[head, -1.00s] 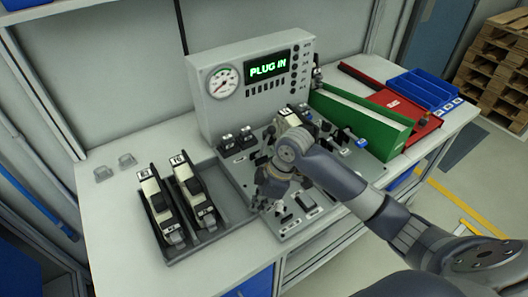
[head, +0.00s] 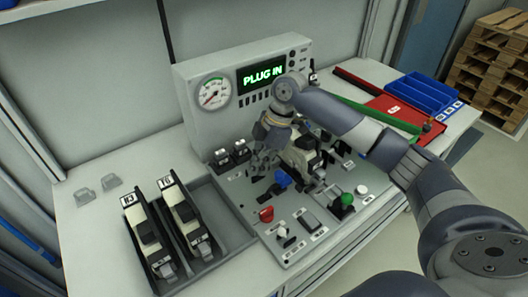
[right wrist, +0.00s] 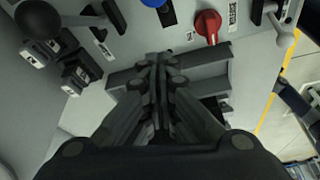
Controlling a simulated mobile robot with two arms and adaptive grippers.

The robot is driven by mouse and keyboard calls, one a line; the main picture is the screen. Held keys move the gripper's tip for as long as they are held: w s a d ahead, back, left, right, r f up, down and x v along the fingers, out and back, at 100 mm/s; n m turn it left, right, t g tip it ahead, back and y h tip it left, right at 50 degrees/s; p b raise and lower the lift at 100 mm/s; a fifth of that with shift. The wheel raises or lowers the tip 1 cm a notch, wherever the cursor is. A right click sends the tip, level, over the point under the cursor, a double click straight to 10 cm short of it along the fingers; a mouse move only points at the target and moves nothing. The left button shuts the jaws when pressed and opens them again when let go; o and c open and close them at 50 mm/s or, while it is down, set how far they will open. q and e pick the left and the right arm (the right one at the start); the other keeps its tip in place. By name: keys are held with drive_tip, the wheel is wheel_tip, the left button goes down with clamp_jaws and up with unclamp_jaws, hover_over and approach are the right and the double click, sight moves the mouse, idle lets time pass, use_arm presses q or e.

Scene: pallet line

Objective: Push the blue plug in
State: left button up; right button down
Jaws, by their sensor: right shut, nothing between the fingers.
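A blue round piece (head: 281,179) sits on the sloped grey panel, behind and right of a red knob (head: 266,214). Its edge shows at the top of the right wrist view (right wrist: 153,3), near the red knob (right wrist: 207,25). My left gripper is out of view.
A console with a gauge and a lit "PLUG IN" display (head: 262,75) stands behind the panel. A dark tray (head: 220,221) with two pale devices is at left. A green-based knob (head: 344,205), a pale device (head: 305,155) and small switches crowd the panel. Blue bins (head: 425,92) are back right.

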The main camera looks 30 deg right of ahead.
sight(278, 172)
drive_tip(key=x, duration=0.3)
drive_tip(key=shift+a+f+p, duration=0.1)
drive_tip(key=shift+f+p, duration=0.2)
drive_tip(key=shift+f, duration=0.05)
drive_tip(key=d, duration=0.1)
drive_tip(key=d+p, duration=0.1)
drive_tip(key=d, duration=0.2)
drive_tip(key=shift+s, duration=0.25)
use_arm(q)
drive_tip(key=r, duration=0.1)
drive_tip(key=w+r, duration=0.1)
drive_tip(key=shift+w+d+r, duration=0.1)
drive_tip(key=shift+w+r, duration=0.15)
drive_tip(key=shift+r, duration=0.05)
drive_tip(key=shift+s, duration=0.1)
use_arm(e)
drive_tip(key=shift+w+d, duration=0.1)
drive_tip(key=d, duration=0.3)
drive_tip(key=shift+w+d+p, duration=0.15)
drive_tip(key=shift+w+p, duration=0.05)
drive_tip(key=shift+p, duration=0.15)
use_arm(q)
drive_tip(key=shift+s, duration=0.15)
use_arm(e)
drive_tip(key=shift+r, duration=0.1)
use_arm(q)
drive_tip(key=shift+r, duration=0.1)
